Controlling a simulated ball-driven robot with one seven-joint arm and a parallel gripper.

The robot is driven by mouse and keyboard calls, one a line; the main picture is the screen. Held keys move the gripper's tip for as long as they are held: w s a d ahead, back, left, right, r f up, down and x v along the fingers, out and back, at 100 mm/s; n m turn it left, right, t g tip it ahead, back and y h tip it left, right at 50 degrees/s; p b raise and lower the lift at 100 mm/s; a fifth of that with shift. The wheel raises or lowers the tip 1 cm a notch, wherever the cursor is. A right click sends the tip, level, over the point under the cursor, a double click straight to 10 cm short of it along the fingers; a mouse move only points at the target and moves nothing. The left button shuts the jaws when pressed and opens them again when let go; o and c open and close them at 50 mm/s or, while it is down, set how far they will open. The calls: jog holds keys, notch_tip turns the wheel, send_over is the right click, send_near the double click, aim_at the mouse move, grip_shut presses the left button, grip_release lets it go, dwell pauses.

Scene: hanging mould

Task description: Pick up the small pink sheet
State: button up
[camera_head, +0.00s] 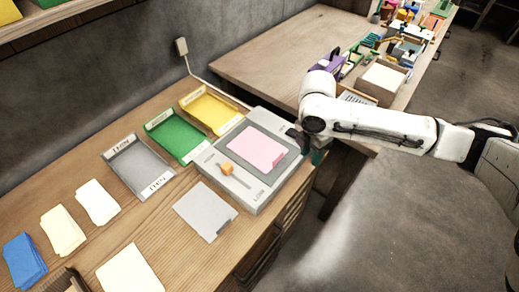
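The machine (237,194) has an orange slider knob (227,168) beside the sheet. My gripper (300,142) is at the right edge of the machine, to the right of the sheet and apart from it in the picture. My white arm reaches in from the right and hides part of the gripper. I cannot see whether the fingers are open.
Yellow (213,108), green (178,136) and grey (140,166) trays stand left of the machine. A grey sheet (206,212) lies in front. Blue (25,262), cream (62,230) and white (97,201) stacks lie farther left. A second table (262,65) stands behind.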

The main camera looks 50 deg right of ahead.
aim_at(278, 156)
jog(key=w+a+r+n+t, duration=0.1)
jog(key=w+a+r+n, duration=0.25)
jog(key=w+r, duration=0.4)
jog(key=shift+m, duration=0.25)
jog(key=f, duration=0.7)
jog(key=w+f, duration=0.1)
jog(key=f, duration=0.3)
jog(key=shift+a+f, duration=0.1)
jog(key=shift+f, duration=0.2)
grip_shut()
